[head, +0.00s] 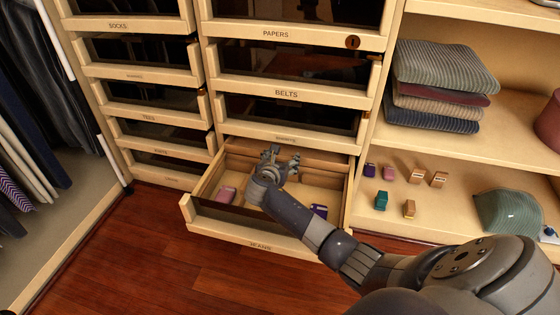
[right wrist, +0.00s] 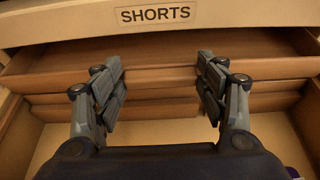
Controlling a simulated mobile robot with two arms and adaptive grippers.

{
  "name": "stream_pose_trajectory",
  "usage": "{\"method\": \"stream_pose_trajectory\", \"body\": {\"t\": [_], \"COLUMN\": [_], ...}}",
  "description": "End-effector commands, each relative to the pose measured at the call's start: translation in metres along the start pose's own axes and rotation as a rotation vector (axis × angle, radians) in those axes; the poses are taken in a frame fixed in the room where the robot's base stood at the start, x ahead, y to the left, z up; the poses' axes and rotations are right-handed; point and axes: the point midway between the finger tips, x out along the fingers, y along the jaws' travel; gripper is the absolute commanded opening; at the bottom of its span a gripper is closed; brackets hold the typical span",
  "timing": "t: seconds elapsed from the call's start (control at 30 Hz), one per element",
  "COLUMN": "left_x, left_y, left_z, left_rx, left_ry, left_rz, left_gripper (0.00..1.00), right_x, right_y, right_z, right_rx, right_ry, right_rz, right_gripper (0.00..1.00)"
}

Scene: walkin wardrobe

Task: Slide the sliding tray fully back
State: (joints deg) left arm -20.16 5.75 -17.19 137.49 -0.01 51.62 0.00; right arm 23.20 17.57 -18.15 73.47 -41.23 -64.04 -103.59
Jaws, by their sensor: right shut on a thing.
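The sliding tray (head: 318,162) is a brown wooden tray inside the open bottom drawer (head: 225,222), at its back end under the cabinet. Its front wall also shows in the right wrist view (right wrist: 270,70), running across below the SHORTS label. My right gripper (head: 282,158) reaches down into the drawer at that wall. In the right wrist view its two fingers (right wrist: 160,80) stand well apart with the wall at their tips; it is shut on the tray, though the contact itself is hard to see. My left gripper is not in view.
A pink item (head: 227,193) and a purple item (head: 319,210) lie on the drawer floor. Closed labelled drawers stand above and to the left. On the right, shelves hold folded knitwear (head: 440,70) and several small boxes (head: 416,176). The wooden floor (head: 160,260) in front is clear.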

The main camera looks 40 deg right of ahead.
Motion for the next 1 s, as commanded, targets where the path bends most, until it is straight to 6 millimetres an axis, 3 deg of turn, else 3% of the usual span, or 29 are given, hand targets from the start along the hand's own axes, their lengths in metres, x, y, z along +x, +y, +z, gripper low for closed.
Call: {"method": "stream_pose_trajectory", "body": {"t": [0.2, 0.23, 0.3, 0.33, 0.77, 1.0], "left_x": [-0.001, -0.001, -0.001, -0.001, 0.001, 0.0], "left_y": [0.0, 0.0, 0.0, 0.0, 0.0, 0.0], "left_z": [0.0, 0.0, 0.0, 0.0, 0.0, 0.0], "left_rx": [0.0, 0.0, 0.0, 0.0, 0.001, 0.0], "left_ry": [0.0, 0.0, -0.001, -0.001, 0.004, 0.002], "left_rz": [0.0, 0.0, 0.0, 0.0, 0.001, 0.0], "left_gripper": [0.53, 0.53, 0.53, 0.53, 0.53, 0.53], "right_x": [-0.001, -0.001, -0.001, -0.001, -0.003, -0.029], "right_y": [0.002, 0.002, 0.002, 0.002, 0.001, 0.001], "right_z": [0.0, 0.0, 0.0, 0.0, -0.001, -0.001], "right_rx": [0.002, 0.002, 0.002, 0.002, 0.001, 0.001], "right_ry": [-0.001, -0.001, 0.0, 0.0, 0.0, 0.001], "right_rz": [0.007, 0.007, 0.006, 0.006, 0.002, 0.005], "right_gripper": [0.23, 0.69, 0.84, 0.87, 0.87, 0.87]}}
